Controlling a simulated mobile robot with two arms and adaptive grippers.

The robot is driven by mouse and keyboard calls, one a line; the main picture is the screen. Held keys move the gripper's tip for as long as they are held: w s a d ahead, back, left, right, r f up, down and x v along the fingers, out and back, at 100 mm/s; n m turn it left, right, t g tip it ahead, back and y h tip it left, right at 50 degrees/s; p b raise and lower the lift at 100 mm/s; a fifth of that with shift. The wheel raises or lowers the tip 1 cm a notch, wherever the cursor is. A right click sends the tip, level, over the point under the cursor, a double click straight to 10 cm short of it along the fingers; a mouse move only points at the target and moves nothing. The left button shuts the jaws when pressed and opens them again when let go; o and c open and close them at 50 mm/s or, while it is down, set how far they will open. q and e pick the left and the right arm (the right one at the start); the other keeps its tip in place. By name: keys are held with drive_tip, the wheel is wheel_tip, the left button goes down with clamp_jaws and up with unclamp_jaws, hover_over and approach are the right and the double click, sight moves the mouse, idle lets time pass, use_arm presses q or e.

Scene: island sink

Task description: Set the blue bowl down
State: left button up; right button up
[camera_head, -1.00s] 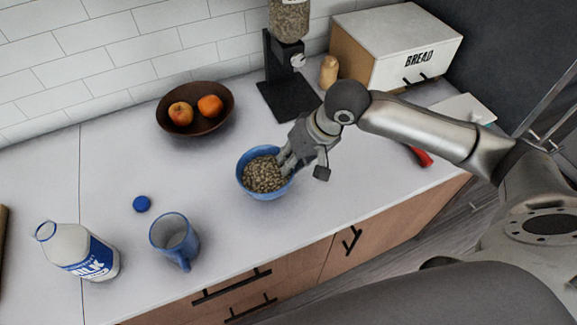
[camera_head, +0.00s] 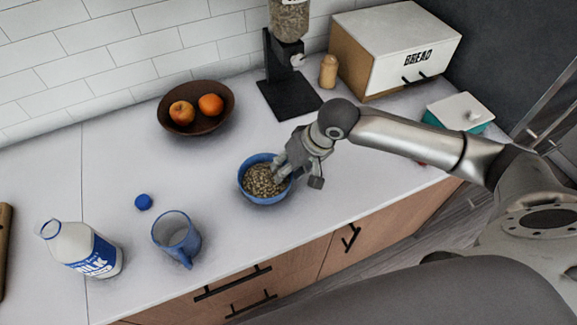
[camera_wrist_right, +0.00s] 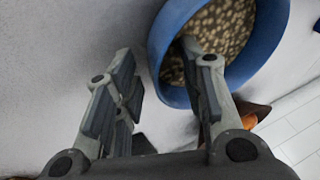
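The blue bowl (camera_head: 246,188), filled with pale beans or nuts, sits upright on the white counter in the head view, apparently resting on it. It also shows large at the top of the right wrist view (camera_wrist_right: 268,62). My right gripper (camera_head: 281,172) is at the bowl's right rim. In the right wrist view my right gripper (camera_wrist_right: 165,75) is open. One finger reaches inside the bowl over the contents, and the other is outside with a visible gap to the wall. My left gripper is not in view.
A blue mug (camera_head: 172,232), blue cap (camera_head: 143,202) and milk bottle (camera_head: 80,249) stand to the left. A brown fruit bowl (camera_head: 213,124) and a dispenser (camera_head: 288,90) are behind. A bread box (camera_head: 400,45) and teal box (camera_head: 460,111) are at right. The counter's front edge is close.

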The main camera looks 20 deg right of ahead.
drive_tip(key=v, duration=1.2)
drive_tip(key=shift+b, duration=0.4)
